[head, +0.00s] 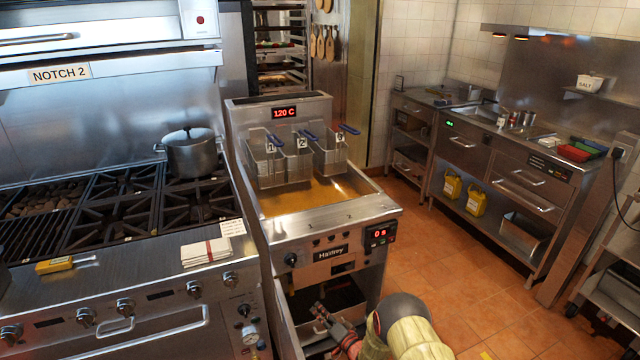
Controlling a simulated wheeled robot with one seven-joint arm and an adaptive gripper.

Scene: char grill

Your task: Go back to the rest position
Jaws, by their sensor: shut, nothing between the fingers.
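My gripper (322,314) is low in front of the fryer (330,227), near its open lower cabinet. It is small and dark in the head view, shut, with nothing seen in it. My arm comes up from the bottom edge, right of centre. The fryer has three baskets with blue handles, tagged with numbers; the left basket (265,165) and the others hang at the back above golden oil (300,196). The fryer's displays read 120 C and 0 s.
The stove (120,275) on the left bears a lidded pot (191,153), a folded cloth (206,252) and a yellow-handled tool (55,265). A steel counter (500,150) with yellow jugs (476,200) below stands at the right. Open tiled floor (460,290) lies between fryer and counter.

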